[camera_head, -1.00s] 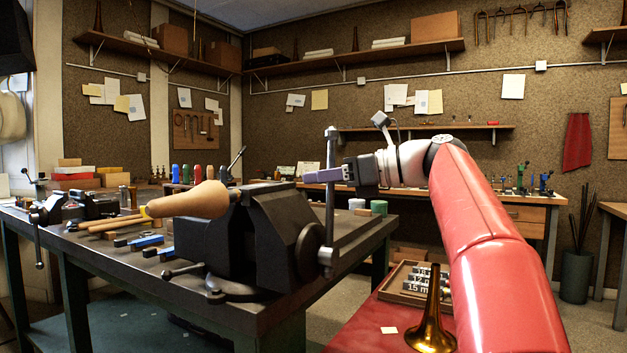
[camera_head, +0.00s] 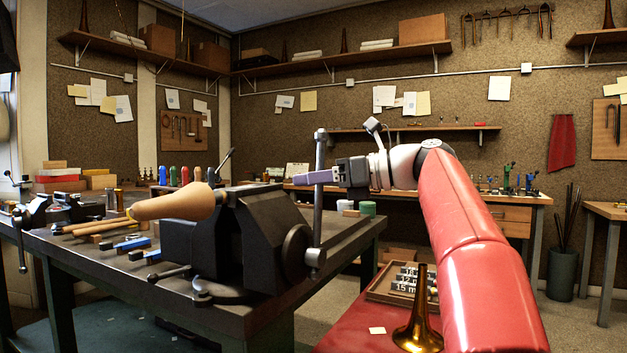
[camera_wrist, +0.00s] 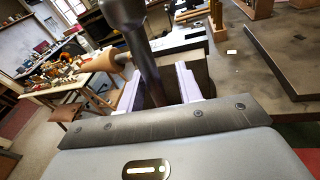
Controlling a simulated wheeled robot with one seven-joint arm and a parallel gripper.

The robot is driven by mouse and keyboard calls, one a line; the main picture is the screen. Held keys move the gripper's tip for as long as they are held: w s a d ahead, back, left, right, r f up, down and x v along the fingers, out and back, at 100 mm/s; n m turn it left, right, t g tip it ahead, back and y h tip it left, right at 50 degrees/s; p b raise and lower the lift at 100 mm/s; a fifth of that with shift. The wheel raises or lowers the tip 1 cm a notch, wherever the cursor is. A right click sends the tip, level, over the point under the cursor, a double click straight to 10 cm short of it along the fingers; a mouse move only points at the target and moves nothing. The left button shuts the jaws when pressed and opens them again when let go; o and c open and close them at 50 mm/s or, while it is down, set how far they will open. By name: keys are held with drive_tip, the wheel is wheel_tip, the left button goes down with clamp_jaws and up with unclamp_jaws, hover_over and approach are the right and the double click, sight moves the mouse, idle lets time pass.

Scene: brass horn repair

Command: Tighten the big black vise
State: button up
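The big black vise (camera_head: 258,243) is mounted on the near corner of the dark workbench. Its steel handle bar (camera_head: 318,215) stands nearly upright at the vise's right side, with a knob at each end. My gripper (camera_head: 310,177) reaches in from the right at the upper part of the bar. In the wrist view the handle bar (camera_wrist: 143,60) passes between the two pale purple fingers of my gripper (camera_wrist: 158,88). Gaps show between the bar and the fingers, so the gripper looks open around it. The vise jaws are partly hidden in the head view.
A wooden mallet-like tool (camera_head: 175,202) sticks out left of the vise. A smaller vise (camera_head: 62,210) stands at the bench's far left. A brass horn bell (camera_head: 418,320) and a tray of number blocks (camera_head: 405,285) rest on a red surface below my arm.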

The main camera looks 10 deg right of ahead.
drive_tip(key=shift+r, duration=0.1)
drive_tip(key=v, duration=0.7)
drive_tip(key=shift+s+d, duration=0.15)
drive_tip(key=shift+d, duration=0.2)
drive_tip(key=shift+d, duration=0.1)
idle(0.3)
